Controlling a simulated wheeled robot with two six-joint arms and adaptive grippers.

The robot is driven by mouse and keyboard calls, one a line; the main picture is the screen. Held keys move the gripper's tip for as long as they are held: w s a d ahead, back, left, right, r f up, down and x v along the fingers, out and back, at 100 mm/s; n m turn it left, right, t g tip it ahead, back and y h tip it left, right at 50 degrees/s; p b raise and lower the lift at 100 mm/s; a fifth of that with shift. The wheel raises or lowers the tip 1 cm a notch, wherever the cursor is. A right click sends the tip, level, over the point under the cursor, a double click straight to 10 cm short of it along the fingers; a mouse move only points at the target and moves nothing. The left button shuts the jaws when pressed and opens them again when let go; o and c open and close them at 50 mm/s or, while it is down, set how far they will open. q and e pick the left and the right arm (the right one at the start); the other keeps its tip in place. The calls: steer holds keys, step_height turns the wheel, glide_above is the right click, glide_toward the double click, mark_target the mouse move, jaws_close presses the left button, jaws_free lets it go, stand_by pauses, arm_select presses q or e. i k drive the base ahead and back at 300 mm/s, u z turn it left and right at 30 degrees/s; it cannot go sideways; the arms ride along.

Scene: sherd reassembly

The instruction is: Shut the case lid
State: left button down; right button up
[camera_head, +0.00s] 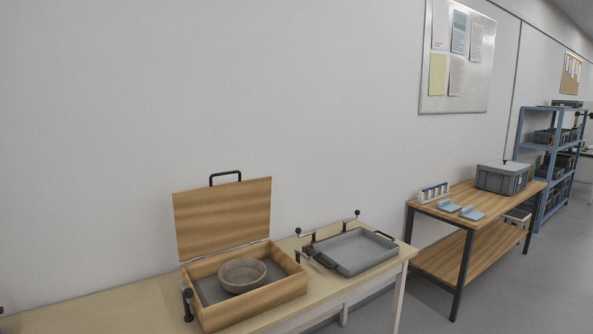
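The wooden case (258,303) stands on the light table with its lid (223,218) open. The lid stands nearly upright at the back edge, with a black handle (225,174) on its top edge. A round grey-brown bowl (243,275) sits inside the case on a grey lining. A dark knobbed fitting (188,303) is at the case's front left corner. Neither of my grippers shows in the head view.
A grey tray (352,252) with dark clamp-like fittings lies on the table right of the case. Beyond it, a wooden bench (465,201) carries a grey lidded bin (502,178). The table left of the case looks clear.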

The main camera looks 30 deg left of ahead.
mark_target(211, 219)
steer(key=z, duration=0.4)
steer(key=i, duration=2)
steer(key=u, duration=0.9)
steer(key=i, duration=0.8)
steer(key=u, duration=0.85)
